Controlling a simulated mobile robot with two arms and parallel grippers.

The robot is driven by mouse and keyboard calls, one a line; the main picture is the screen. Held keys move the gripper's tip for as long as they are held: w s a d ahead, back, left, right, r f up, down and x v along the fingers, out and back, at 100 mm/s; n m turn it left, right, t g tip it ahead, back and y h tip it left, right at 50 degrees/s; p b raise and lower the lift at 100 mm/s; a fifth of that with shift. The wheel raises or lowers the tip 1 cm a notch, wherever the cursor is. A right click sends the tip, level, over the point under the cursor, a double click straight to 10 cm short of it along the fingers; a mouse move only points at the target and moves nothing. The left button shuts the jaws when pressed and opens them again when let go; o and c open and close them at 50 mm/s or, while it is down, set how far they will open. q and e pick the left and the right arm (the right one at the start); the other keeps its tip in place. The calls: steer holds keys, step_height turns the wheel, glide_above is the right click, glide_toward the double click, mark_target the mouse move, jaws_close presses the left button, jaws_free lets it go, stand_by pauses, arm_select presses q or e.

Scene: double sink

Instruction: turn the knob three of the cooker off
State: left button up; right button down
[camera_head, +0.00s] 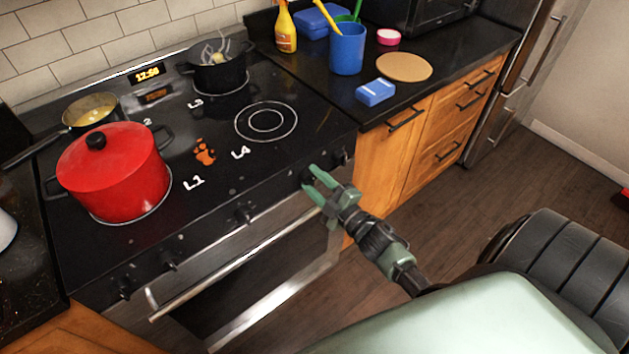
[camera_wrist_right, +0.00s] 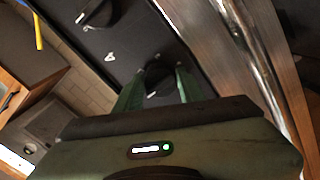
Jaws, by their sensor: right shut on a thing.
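The cooker (camera_head: 215,178) has a black glass top and a row of black knobs along its front edge. My right gripper (camera_head: 310,178) is at the right part of this row, its green fingers around one knob (camera_head: 306,176). In the right wrist view the fingers (camera_wrist_right: 159,82) are on either side of this black knob (camera_wrist_right: 158,75), shut on it. A white "4" is printed on the panel near it. Another knob (camera_wrist_right: 97,12) shows farther up. The gripped knob's own number is not clear. My left gripper is not in view.
A red pot (camera_head: 125,185), a small pan (camera_head: 92,112) and a black pot (camera_head: 220,72) stand on the hob. One knob (camera_head: 341,157) is close to the right of my gripper. The oven handle (camera_head: 230,265) runs below the knobs.

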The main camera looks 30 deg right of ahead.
steer(key=shift+f, duration=0.1)
steer(key=c, duration=0.9)
jaws_free()
steer(key=shift+a, duration=0.1)
steer(key=shift+s, duration=0.1)
steer(key=s, duration=0.5)
steer(key=s+b, duration=0.1)
steer(key=s, duration=0.1)
steer(key=shift+s+d, duration=0.35)
